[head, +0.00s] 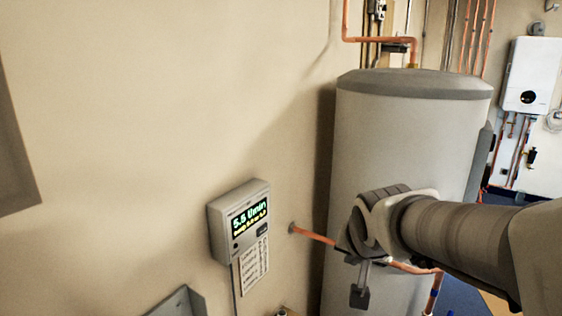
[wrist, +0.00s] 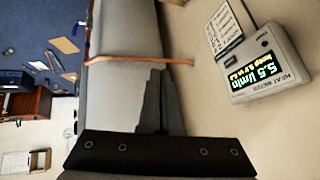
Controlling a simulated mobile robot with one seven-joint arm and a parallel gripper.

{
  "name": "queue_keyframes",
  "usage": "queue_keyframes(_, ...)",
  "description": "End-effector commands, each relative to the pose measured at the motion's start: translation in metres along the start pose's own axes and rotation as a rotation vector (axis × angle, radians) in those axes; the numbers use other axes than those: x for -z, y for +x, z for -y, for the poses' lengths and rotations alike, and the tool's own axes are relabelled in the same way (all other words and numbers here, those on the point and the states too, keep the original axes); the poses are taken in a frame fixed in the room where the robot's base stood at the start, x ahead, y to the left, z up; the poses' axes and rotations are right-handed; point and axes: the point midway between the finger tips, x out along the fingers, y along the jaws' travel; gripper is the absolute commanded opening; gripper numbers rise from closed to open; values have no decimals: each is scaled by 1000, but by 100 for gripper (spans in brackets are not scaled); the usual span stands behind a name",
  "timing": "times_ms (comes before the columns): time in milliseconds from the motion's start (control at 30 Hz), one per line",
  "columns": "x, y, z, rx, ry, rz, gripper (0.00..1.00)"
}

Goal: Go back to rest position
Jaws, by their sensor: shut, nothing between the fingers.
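My gripper (head: 360,298) hangs at the end of my arm, in front of the grey cylinder tank in the head view. In the wrist view my gripper (wrist: 153,125) shows with its dark fingers together, shut and empty. A copper pipe (head: 315,236) runs from the wall behind my wrist and past the tank; my wrist hides part of it. The same pipe (wrist: 140,59) crosses the wrist view above the fingertips. I cannot tell how far the fingers are from the pipe.
The tank (head: 405,125) stands close behind my arm. A heat meter (head: 240,222) reading 5.5 l/min is on the wall to the left; it also shows in the wrist view (wrist: 262,62). A white boiler (head: 532,75) hangs at the far right. Blue floor (wrist: 50,20) carries scattered items.

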Motion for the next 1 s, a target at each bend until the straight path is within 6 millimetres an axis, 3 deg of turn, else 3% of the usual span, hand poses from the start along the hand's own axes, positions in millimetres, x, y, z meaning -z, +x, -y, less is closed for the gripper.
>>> queue_keyframes(200, -45, -54, -33, -28, -164, 72, 0)
queue_keyframes(400, -89, -87, -54, -9, -302, 147, 0)
queue_keyframes(633, -115, -102, -63, 18, -382, 193, 0)
queue_keyframes(1000, -117, -103, -64, 20, -388, 196, 0)
